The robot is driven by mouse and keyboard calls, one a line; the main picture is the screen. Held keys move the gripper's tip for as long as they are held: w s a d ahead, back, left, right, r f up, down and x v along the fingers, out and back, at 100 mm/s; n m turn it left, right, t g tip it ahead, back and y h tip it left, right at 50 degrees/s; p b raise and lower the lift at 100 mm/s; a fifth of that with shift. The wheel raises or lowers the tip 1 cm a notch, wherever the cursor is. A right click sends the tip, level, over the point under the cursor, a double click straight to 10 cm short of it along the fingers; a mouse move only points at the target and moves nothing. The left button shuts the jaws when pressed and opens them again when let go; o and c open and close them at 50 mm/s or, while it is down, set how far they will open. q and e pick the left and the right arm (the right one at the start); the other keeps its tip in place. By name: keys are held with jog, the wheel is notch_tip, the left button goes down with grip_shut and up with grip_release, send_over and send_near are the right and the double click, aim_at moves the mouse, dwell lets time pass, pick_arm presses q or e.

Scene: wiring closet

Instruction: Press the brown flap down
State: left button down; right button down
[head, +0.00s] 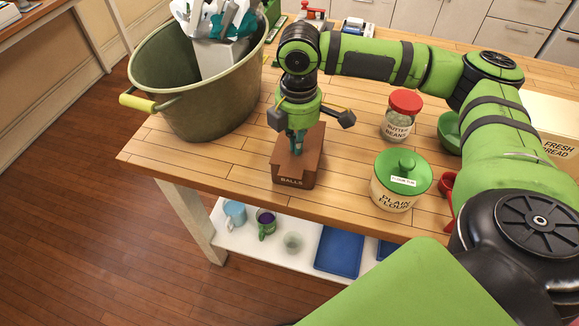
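A brown box (293,182) marked "BALLS" stands on the wooden table, near its front edge. Its brown flap (287,164) lies over the top, and I cannot tell whether it is fully flat. My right gripper (297,149) points down at the flap from above. Its narrow teal fingers are close together with nothing visible between them, and their tips are at or just above the flap. I cannot tell whether they touch it. The gripper and wrist hide the back part of the flap. My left gripper is not in view.
A large olive tub (205,100) with items inside stands left of the box. Right are a flour jar (399,190) with a green lid and a red-lidded beans jar (402,118). A lower white shelf (232,240) holds cups and a blue tray (339,252).

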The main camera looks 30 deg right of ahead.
jog(key=shift+f, duration=0.2)
jog(key=shift+s+f+p, duration=0.1)
jog(key=shift+s+p, duration=0.05)
jog(key=shift+p, duration=0.4)
dwell(0.8)
jog(key=shift+f, duration=0.1)
dwell(2.0)
dwell(1.3)
notch_tip(320, 180, up, 8)
jog(key=p, duration=1)
jog(key=shift+f, duration=0.25)
jog(key=shift+f, duration=0.1)
notch_tip(320, 180, up, 12)
